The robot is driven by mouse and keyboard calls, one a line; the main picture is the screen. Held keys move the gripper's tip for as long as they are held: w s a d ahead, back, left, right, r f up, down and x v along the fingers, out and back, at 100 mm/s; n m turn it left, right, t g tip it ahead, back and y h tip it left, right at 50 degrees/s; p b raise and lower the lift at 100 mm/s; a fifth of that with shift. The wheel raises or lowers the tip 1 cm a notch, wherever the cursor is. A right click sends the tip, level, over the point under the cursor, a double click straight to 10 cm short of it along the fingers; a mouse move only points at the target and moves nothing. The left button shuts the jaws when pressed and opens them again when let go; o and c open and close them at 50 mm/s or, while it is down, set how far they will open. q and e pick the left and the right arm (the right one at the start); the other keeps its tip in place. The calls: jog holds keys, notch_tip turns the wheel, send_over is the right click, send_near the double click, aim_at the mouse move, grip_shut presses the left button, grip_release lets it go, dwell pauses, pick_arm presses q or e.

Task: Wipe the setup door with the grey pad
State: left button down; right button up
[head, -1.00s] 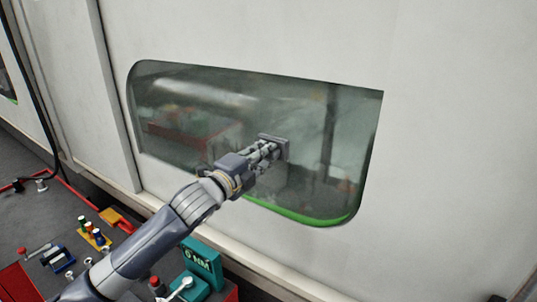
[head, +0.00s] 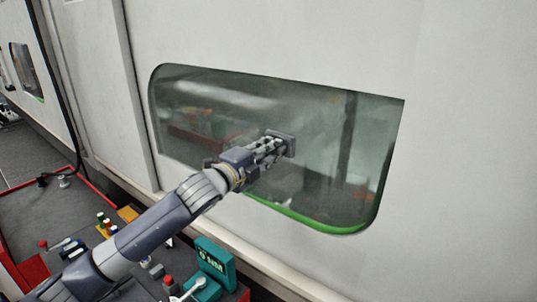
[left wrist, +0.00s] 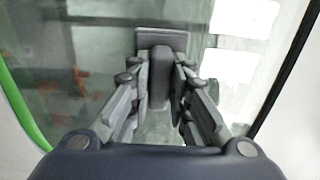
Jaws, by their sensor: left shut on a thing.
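The setup door (head: 470,130) is a large off-white panel with a dark, rounded window (head: 320,110) that has a green lower edge. My left gripper (head: 272,149) is in front of the middle of this window and is shut on the grey pad (head: 283,138). In the left wrist view my left gripper (left wrist: 160,92) has its fingers on both sides of the pad's handle, and the pad's flat plate (left wrist: 162,39) lies at or very near the glass. I cannot tell whether it touches. My right gripper is not in view.
Below the door, at the lower left, is a dark work surface (head: 35,210) with red edging. It holds a teal box marked NM (head: 214,262), small coloured pieces and other tools. A narrow ledge runs below the door. The door's right side is clear.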

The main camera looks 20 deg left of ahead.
aim_at(290, 150)
pick_arm(q)
jog(key=shift+s+d, duration=0.25)
jog(key=shift+d, duration=0.35)
jog(key=shift+s+d, duration=0.2)
jog(key=shift+d, duration=0.45)
jog(key=shift+s+d, duration=0.25)
jog(key=shift+d, duration=0.35)
jog(key=shift+d, duration=0.1)
jog(key=shift+s+d, duration=0.6)
jog(key=shift+d, duration=1.05)
jog(key=shift+s+d, duration=0.65)
jog(key=shift+d, duration=1.05)
jog(key=shift+s+d, duration=0.6)
jog(key=shift+d, duration=1.05)
jog(key=shift+a, duration=0.1)
jog(key=shift+v, duration=2.95)
